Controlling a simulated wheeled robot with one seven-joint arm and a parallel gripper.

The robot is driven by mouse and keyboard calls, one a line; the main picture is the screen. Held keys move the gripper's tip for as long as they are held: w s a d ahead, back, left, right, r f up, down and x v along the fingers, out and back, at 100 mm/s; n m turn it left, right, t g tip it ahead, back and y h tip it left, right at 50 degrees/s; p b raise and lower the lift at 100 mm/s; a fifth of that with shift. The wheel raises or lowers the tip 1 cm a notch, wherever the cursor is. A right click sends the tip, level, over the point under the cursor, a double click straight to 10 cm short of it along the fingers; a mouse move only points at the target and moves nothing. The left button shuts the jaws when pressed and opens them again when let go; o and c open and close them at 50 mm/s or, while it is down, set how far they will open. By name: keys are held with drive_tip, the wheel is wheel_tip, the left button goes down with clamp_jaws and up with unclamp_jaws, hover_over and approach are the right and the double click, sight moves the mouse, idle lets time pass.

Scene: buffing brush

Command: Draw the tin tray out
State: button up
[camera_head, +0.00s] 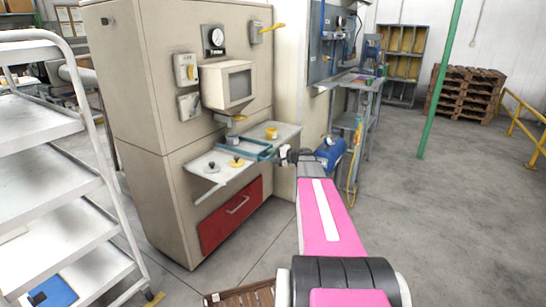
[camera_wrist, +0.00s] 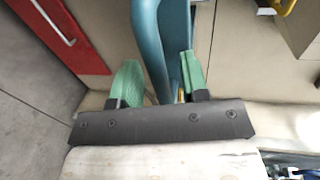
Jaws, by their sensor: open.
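The tin tray (camera_head: 262,153) is blue-green and lies on the pale ledge at the front of the beige machine, its near end toward my gripper. In the wrist view the blue-green tray's rim (camera_wrist: 150,45) runs up the picture between my two green fingers. My gripper (camera_head: 287,155) is at the right end of the ledge; it also shows in the wrist view (camera_wrist: 160,68). It is open, with one finger on each side of the rim. I cannot tell whether the right finger touches it. The tray's far part is cut off in the wrist view.
The ledge (camera_head: 208,178) also carries a yellow knob (camera_head: 236,163), a dark knob (camera_head: 212,167) and a yellow cup (camera_head: 271,132). A red drawer (camera_head: 230,215) is below. A white shelf cart (camera_head: 50,170) stands left. The floor to the right is largely clear.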

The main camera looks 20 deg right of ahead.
drive_tip(key=shift+c, duration=0.3)
clamp_jaws()
drive_tip(key=f+v, duration=0.2)
drive_tip(key=v, duration=0.8)
drive_tip(key=f+v, duration=0.2)
drive_tip(key=v, duration=0.8)
drive_tip(key=shift+s+d, duration=0.25)
drive_tip(key=shift+s, duration=0.05)
drive_tip(key=shift+f, duration=0.15)
drive_tip(key=shift+o, duration=0.3)
unclamp_jaws()
drive_tip(key=v, duration=1)
drive_tip(key=shift+s+d, duration=0.25)
drive_tip(key=shift+d, duration=0.05)
